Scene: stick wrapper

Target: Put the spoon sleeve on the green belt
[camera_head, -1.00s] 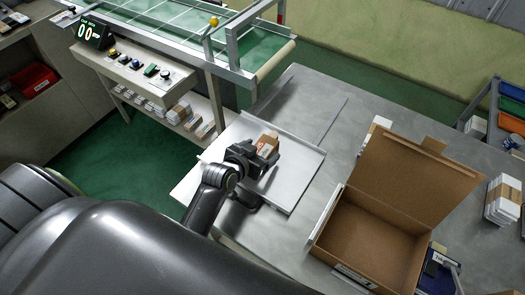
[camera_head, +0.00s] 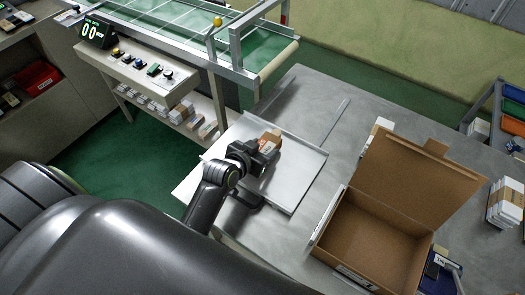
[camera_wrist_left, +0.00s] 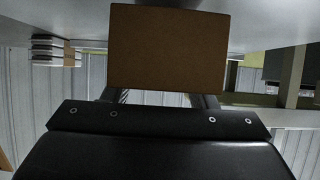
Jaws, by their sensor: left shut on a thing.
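My left gripper (camera_head: 264,156) is shut on the spoon sleeve (camera_head: 271,141), a small brown piece with a pale, red-marked side, over the light grey tray (camera_head: 300,165). In the left wrist view a flat brown face of the sleeve (camera_wrist_left: 168,48) fills the space in front of the gripper (camera_wrist_left: 160,98). I cannot tell whether the sleeve touches the tray. The green belt (camera_head: 265,55) runs across the top of the head view, beyond the tray and apart from the gripper. My right gripper is not in view.
An open cardboard box (camera_head: 375,240) stands on the grey table (camera_head: 325,95) to the right. A control panel (camera_head: 140,70) with buttons and a lit display (camera_head: 97,31) stands before the belt. A metal frame with a yellow knob (camera_head: 218,21) rises at the belt's side.

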